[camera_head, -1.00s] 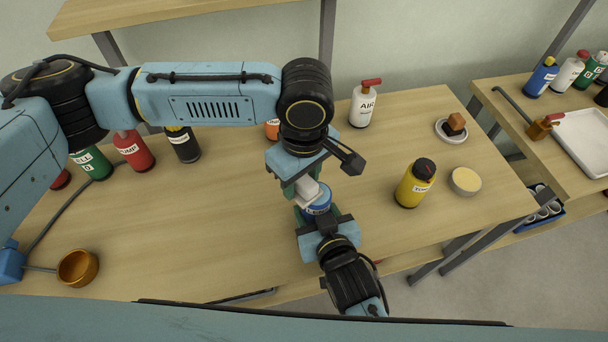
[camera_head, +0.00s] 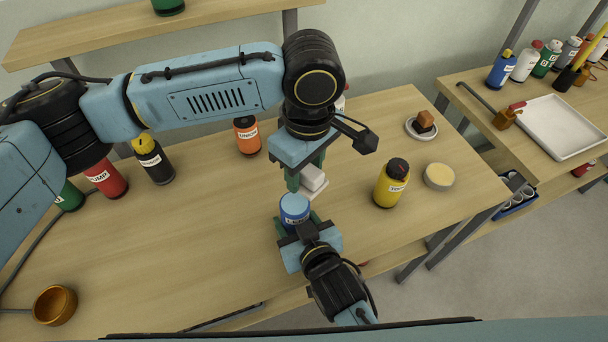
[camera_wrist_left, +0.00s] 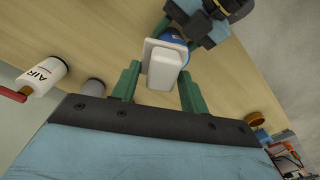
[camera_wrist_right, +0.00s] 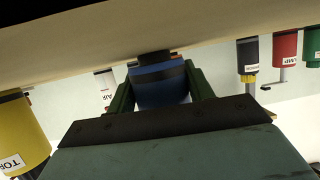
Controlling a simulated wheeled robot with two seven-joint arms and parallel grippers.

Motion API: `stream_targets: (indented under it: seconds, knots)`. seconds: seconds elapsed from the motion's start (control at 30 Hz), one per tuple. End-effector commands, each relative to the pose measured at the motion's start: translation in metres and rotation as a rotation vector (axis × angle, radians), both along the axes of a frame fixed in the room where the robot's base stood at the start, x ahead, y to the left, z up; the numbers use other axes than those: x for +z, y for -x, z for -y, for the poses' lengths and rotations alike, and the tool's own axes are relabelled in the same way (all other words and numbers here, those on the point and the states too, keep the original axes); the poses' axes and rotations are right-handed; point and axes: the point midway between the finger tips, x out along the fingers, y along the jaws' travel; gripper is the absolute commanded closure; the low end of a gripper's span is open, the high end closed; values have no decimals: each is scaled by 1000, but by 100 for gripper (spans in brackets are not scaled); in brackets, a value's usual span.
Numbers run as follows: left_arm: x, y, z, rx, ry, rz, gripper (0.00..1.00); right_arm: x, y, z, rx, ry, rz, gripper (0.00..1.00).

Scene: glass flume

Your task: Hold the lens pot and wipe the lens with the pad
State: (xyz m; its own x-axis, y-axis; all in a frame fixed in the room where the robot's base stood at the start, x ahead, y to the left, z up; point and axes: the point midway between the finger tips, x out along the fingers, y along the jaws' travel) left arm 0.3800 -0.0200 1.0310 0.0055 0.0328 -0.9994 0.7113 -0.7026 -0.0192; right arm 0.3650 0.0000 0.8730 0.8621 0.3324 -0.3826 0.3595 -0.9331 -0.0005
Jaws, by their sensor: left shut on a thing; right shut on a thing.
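The white pad (camera_head: 314,178) is a small block with a flat, wider plate. My left gripper (camera_head: 307,183) is shut on it; the left wrist view shows the pad (camera_wrist_left: 162,64) between green fingers. The lens pot (camera_head: 294,207) is a blue round pot with a label. My right gripper (camera_head: 295,222) is shut on it; the right wrist view shows the pot (camera_wrist_right: 158,86) between the fingers. In the head view the pad is up and right of the pot, with a small gap visible. The lens itself is not clearly visible.
A yellow bottle (camera_head: 390,185), a cream-topped round tub (camera_head: 439,176) and a dish (camera_head: 412,131) with a brown block stand to the right. A copper cup (camera_head: 55,305) is at left front. The middle left tabletop is clear.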

Motion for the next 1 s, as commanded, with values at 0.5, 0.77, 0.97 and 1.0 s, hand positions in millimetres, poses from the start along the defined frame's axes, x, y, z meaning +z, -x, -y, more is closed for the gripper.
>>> stream_targets:
  seconds: [0.5, 0.77, 0.97, 1.0]
  knots:
    - [35, 0, 0, 0, 0, 1, 100, 0, 0, 0, 0, 0, 0, 74]
    - [34, 0, 0, 0, 0, 1, 100, 0, 0, 0, 0, 0, 0, 74]
    - [34, 0, 0, 0, 0, 1, 100, 0, 0, 0, 0, 0, -1, 39]
    - [34, 0, 0, 0, 0, 1, 100, 0, 0, 0, 0, 0, -1, 34]
